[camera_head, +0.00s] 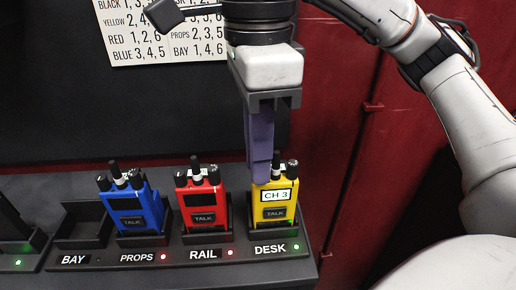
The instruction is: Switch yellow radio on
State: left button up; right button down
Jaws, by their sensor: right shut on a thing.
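The yellow radio (275,205) stands upright in the cradle labelled DESK, with a lit white display reading CH 3. A small green light (296,247) glows beside that label. My right gripper (262,178) comes down from above onto the radio's top left. Its jaws are shut on the radio's left top knob, which the fingers hide. The antenna and the right knob show just right of the fingers. My left gripper is not in view.
A red radio (203,198) in the RAIL cradle and a blue radio (133,205) in the PROPS cradle stand to the left, both with red lights. The BAY cradle (82,222) is empty. A partly hidden chart (130,32) hangs on the back panel.

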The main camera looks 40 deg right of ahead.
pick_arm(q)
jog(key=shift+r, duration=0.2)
pick_arm(e)
jog(key=m, duration=0.5)
jog(key=shift+m, duration=0.3)
jog(key=c, duration=1.8)
grip_release()
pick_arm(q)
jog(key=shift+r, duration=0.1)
pick_arm(e)
jog(key=shift+o, duration=0.2)
